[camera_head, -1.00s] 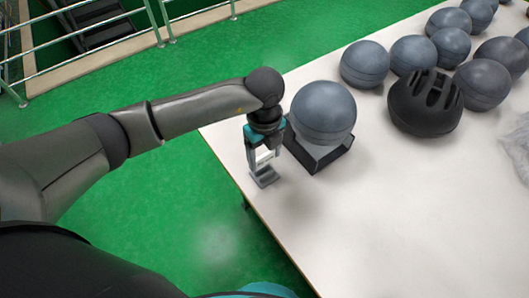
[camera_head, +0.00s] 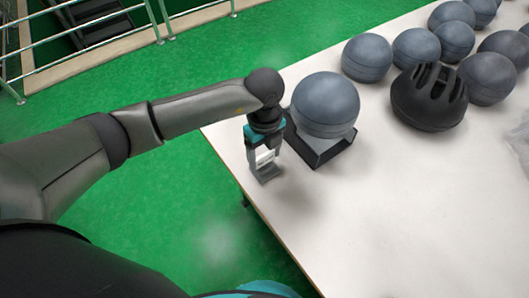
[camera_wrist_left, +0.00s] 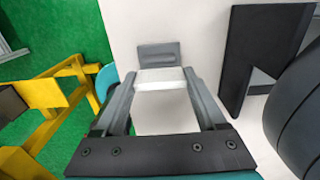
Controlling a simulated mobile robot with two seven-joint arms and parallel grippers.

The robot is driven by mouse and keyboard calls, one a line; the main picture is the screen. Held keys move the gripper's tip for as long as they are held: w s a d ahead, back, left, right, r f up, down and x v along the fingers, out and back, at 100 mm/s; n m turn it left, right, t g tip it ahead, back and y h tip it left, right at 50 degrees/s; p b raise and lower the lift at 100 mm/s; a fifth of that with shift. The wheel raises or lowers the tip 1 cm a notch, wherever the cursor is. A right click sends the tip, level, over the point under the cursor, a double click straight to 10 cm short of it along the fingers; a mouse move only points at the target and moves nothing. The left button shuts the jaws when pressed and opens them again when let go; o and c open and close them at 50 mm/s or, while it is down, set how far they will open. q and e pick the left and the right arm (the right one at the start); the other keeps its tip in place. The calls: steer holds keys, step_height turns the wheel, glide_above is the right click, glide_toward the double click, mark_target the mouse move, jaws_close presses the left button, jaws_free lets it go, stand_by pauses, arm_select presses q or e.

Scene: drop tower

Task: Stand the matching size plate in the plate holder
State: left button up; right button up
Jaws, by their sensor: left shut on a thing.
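My left gripper (camera_head: 264,160) points down over the table's near left edge. It is shut on a small white piece (camera_head: 264,156), which shows as a pale band between the fingertips in the left wrist view (camera_wrist_left: 160,78). I cannot tell for sure that this is the plate. A small grey block (camera_wrist_left: 158,52), perhaps the plate holder, lies just beyond the white piece; in the head view it is low at the fingertips. Whether the white piece touches or sits in it is unclear. My right gripper is in neither view.
A big grey ball (camera_head: 325,102) on a dark angular stand (camera_head: 322,148) stands close right of my gripper. The white table (camera_head: 380,220) is bare in front. A yellow frame (camera_wrist_left: 50,95) stands off the table.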

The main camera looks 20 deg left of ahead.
arm_select(q)
steer(key=shift+f+b, duration=0.9)
steer(key=shift+f, duration=0.4)
stand_by(1.4)
steer(key=o, duration=1.2)
steer(key=shift+o, duration=0.2)
step_height(320, 180, up, 15)
steer(key=p, duration=0.2)
steer(key=shift+r+p, duration=0.15)
steer(key=shift+p, duration=0.2)
